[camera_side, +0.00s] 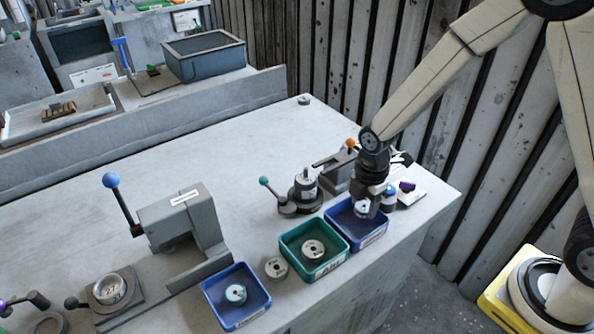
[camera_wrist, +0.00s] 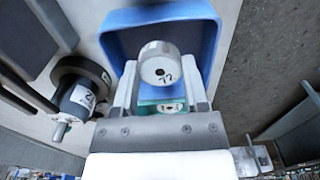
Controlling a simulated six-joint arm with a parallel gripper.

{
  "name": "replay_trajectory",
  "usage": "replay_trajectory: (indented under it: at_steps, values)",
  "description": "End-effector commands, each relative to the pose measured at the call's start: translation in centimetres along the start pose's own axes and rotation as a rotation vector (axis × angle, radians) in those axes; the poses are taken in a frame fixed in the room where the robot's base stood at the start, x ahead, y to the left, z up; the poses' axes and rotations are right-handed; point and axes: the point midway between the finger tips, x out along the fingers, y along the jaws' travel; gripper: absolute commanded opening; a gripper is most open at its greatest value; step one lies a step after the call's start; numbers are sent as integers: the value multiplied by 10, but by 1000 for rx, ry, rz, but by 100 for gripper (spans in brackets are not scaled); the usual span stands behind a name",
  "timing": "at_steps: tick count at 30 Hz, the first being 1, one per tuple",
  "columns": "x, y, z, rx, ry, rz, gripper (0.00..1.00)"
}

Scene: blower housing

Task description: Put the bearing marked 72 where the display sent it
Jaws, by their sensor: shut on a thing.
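My gripper (camera_side: 366,208) is shut on the bearing marked 72 (camera_wrist: 160,66), a silver cylinder with a dark centre hole. In the wrist view it sits between the two fingers, its marked face toward the camera. The bearing also shows in the side view (camera_side: 362,209). It is over or inside the right-hand blue tray (camera_side: 372,240); whether it touches the tray floor I cannot tell. The blue tray fills the top of the wrist view (camera_wrist: 205,30). A teal patch with a white marking (camera_wrist: 170,107) shows between the fingers. I cannot make out a display reading.
Left of the tray stand a green tray (camera_side: 338,262) holding a round part, a loose round part (camera_side: 276,267) and another blue tray (camera_side: 232,322). A motor-like fixture (camera_side: 305,190) stands behind. A grey press (camera_side: 180,222) is at left. The table's middle back is clear.

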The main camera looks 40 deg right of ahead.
Motion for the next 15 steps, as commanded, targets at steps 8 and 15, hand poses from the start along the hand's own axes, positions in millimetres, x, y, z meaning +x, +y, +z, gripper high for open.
replay_trajectory:
  at_steps: [8, 15]
  values:
    - [0, 0, 0, 0, 0, 0, 98]
    - [0, 0, 0, 0, 0, 0, 98]
